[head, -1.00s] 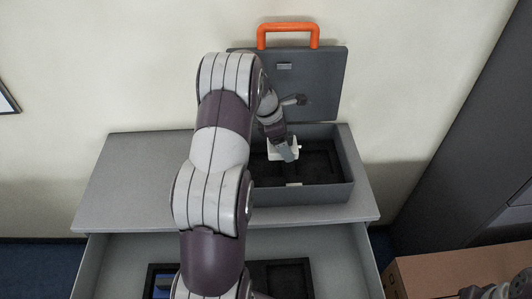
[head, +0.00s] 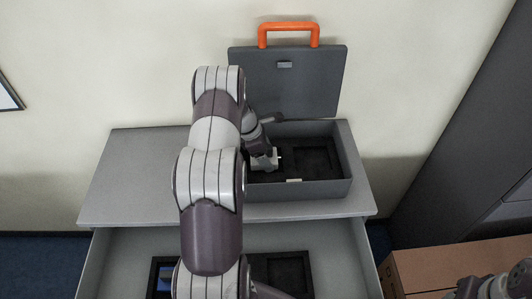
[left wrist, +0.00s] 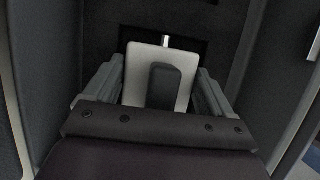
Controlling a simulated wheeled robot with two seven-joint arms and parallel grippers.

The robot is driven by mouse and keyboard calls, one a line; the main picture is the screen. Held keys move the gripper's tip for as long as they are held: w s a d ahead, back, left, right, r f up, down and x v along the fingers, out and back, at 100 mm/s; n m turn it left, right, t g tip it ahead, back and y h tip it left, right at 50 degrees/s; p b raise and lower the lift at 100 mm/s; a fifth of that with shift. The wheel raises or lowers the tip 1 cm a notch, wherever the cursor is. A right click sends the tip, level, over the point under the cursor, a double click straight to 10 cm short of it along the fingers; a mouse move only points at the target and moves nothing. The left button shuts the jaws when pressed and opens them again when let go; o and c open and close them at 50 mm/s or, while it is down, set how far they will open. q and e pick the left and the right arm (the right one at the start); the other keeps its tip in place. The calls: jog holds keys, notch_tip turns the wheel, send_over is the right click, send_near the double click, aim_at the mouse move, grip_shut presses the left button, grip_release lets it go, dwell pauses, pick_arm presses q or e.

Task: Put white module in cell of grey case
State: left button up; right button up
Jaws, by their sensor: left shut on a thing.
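The grey case (head: 341,185) stands open on top of the cabinet, its lid raised at the back. My left gripper (head: 262,158) is inside the case's left half, shut on the white module (head: 269,163). In the left wrist view the gripper (left wrist: 158,85) has a finger on each side of the white module (left wrist: 137,64), which has a dark grip block in its middle. A dark recessed cell (left wrist: 194,46) shows just beyond the module's far edge. Whether the module touches the case floor is hidden. Another cell (head: 314,156) in the case's right half looks empty.
The lid carries an orange handle (head: 288,27). Below, an open drawer (head: 338,243) holds a dark tray (head: 278,270) with a blue item (head: 165,278). A cardboard box (head: 430,262) stands at the lower right. Part of my right arm shows in that corner.

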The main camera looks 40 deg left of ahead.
pick_arm(q)
jog(key=shift+f, duration=0.3)
jog(key=o, duration=1.1)
jog(key=shift+c, duration=0.2)
